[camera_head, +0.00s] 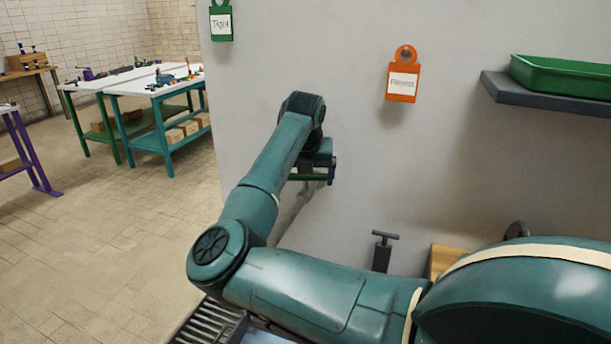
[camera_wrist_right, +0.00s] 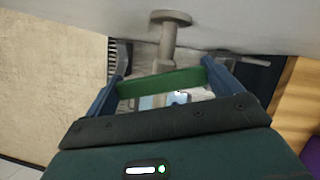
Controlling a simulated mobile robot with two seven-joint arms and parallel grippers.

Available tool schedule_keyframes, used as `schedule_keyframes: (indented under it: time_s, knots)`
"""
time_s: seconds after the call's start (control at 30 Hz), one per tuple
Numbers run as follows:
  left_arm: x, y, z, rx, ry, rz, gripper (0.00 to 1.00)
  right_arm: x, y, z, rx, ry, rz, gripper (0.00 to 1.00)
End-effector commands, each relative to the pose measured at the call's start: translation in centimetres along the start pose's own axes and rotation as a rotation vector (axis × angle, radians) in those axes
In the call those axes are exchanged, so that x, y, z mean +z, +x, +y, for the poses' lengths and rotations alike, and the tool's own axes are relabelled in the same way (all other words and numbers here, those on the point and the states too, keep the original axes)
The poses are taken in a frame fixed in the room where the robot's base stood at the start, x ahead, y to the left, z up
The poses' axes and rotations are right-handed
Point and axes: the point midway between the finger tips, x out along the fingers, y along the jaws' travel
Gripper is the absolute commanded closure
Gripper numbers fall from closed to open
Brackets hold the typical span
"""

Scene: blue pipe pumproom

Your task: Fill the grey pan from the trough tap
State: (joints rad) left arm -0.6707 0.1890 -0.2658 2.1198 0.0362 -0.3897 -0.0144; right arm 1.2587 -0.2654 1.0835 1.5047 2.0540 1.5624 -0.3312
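My right gripper (camera_head: 313,178) is in front of the grey wall, with its arm coming in from the lower right. In the right wrist view its two blue fingers (camera_wrist_right: 163,85) stand wide apart. A green bar (camera_wrist_right: 160,83) spans the space between them. I cannot tell whether the fingers press on it. A grey tap-like fitting (camera_wrist_right: 168,38) with a round flange shows just beyond the bar. Pale, partly hidden surfaces lie below; I cannot make out the grey pan or the trough for sure. My left gripper is out of view.
A dark shelf (camera_head: 545,95) with a green tray (camera_head: 562,76) juts from the wall at right. An orange tag (camera_head: 403,82) and a green tag (camera_head: 221,22) hang on the wall. A dark T-handled object (camera_head: 383,252) stands below. Workbenches (camera_head: 150,90) are far left; open floor (camera_head: 110,240) lies between.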

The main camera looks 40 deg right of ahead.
Motion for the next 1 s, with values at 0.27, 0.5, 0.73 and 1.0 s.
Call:
schedule_keyframes:
  time_s: [0.27, 0.5, 0.73, 1.0]
  knots:
    - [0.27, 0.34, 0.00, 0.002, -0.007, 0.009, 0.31, -0.07, 0.21, -0.02, 0.015, -0.032, 0.000, 0.32]
    - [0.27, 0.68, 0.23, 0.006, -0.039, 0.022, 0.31, 0.01, -0.01, -0.03, 0.048, -0.116, -0.001, 0.32]
    - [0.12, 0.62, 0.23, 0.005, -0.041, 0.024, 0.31, 0.03, -0.07, -0.03, 0.047, -0.115, -0.001, 0.07]
    - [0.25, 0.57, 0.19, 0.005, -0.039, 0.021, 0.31, 0.02, -0.06, -0.01, 0.047, -0.114, 0.000, 0.00]
